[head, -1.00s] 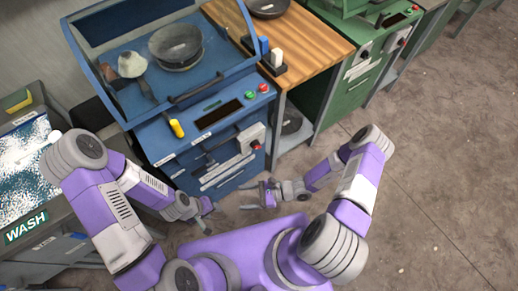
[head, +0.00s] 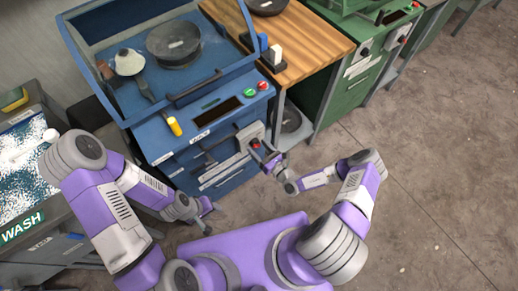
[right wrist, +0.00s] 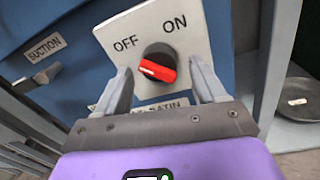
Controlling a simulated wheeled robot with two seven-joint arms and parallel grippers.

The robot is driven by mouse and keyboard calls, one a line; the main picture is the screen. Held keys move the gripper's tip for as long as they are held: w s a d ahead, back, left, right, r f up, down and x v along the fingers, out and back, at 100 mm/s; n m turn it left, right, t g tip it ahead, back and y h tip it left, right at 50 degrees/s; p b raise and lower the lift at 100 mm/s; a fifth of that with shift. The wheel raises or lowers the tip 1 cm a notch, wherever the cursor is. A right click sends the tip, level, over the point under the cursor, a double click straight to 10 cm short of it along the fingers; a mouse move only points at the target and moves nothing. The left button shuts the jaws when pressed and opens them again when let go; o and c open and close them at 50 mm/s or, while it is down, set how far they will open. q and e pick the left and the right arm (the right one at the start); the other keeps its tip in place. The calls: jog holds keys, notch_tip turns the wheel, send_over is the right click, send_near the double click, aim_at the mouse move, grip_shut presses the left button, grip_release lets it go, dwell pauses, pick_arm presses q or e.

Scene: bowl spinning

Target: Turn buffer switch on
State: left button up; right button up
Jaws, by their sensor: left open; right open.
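The buffer switch is a red rotary knob (right wrist: 157,66) on a pale plate (right wrist: 195,40) marked OFF and ON, on the front of the blue machine (head: 190,150). In the right wrist view the knob's white mark points left, toward the OFF side. My right gripper (right wrist: 160,85) is open, with one finger on each side of the knob and visible gaps between. In the head view my right gripper (head: 262,158) is at the switch plate and partly covers it. My left gripper (head: 205,212) is open and empty, low in front of the blue machine.
A SUCTION lever (right wrist: 38,78) is left of the switch plate. Green and red buttons (head: 256,88) and a yellow handle (head: 175,126) are above on the blue machine. A WASH station (head: 30,180) stands at left. Open floor lies at right.

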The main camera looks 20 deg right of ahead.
jog(key=shift+w+a, duration=0.1)
jog(key=shift+w, duration=0.1)
jog(key=shift+c, duration=0.3)
jog(key=c, duration=1)
jog(key=shift+m, duration=0.3)
jog(key=shift+s+a+m+t+h+b, duration=0.15)
jog(key=shift+m+t+h+b, duration=0.15)
jog(key=shift+m, duration=4.2)
jog(key=shift+a+m+t+h+b, duration=0.1)
jog(key=shift+m+t+h+b, duration=0.15)
jog(key=shift+m, duration=4.25)
